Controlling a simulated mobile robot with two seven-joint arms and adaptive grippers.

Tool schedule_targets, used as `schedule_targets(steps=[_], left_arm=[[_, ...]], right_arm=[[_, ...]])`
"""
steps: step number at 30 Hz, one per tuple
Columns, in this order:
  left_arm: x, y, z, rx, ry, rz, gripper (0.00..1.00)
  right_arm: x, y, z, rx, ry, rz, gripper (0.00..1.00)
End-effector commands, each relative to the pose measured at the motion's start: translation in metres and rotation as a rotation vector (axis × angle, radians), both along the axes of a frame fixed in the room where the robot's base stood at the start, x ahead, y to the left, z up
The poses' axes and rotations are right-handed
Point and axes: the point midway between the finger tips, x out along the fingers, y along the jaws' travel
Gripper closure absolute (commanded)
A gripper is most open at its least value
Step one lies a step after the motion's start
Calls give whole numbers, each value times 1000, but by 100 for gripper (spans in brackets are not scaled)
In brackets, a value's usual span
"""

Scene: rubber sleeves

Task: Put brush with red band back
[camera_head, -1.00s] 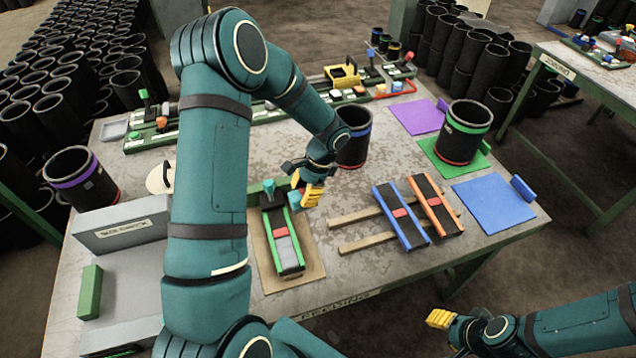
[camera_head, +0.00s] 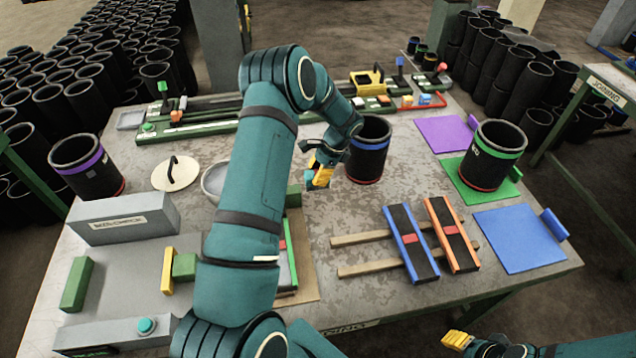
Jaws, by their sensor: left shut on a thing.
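My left gripper (camera_head: 320,172) is above the middle of the table, left of and in front of a black sleeve with a blue band (camera_head: 368,150). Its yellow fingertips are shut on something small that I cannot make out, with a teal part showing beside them. I cannot clearly pick out the brush with the red band. Small dark pots (camera_head: 420,50) stand at the back right, away from the gripper. My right gripper (camera_head: 455,340) is at the bottom edge, off the table's front; whether it is open is unclear.
A blue-railed fixture (camera_head: 411,243) and an orange-railed one (camera_head: 452,234) lie front right. A sleeve with a green band (camera_head: 493,155) stands on the green mat. A white lid (camera_head: 175,173) and grey bowl (camera_head: 213,184) are left. My arm hides much of the green-railed fixture (camera_head: 291,255).

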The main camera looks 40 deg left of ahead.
Motion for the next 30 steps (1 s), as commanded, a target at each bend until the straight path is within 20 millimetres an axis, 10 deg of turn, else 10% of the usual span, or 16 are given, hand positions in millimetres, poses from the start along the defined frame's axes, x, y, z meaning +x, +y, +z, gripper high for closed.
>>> schedule_targets(steps=[21, 22, 23, 30], left_arm=[[0, 0, -42, 0, -1, 1, 99], [0, 0, -41, 0, -1, 1, 50], [0, 0, -41, 0, -1, 1, 40], [0, 0, -40, 0, -1, 1, 33]], right_arm=[[0, 0, -6, 0, 1, 1, 53], [0, 0, -6, 0, 1, 1, 53], [0, 0, -5, -1, 1, 1, 53], [0, 0, -5, 0, 1, 1, 53]])
